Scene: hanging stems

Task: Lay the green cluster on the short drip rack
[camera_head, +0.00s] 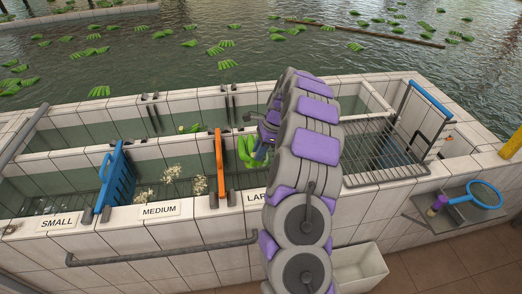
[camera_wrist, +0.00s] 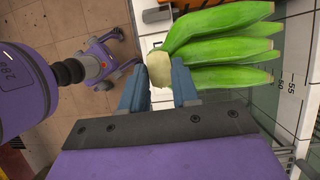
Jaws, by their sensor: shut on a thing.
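My gripper (camera_wrist: 160,84) is shut on the pale cut crown of the green cluster (camera_wrist: 225,45), a hand of several green bananas. In the wrist view the fruit points right, away from the blue fingers. In the head view the green cluster (camera_head: 250,152) hangs near the LARGE label, just left of my arm, which hides part of the scene. My gripper (camera_head: 264,136) is partly hidden there. A wire drip rack (camera_head: 365,172) spans the right end of the tiled basin, apart from the cluster. I cannot tell whether it is the short one.
A blue divider (camera_head: 117,180) and an orange divider (camera_head: 219,165) stand across the basin by the SMALL and MEDIUM labels. A blue-topped gate (camera_head: 430,100) stands at the right. A side shelf holds a blue hoop net (camera_head: 484,194). A white bin (camera_head: 360,268) stands below.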

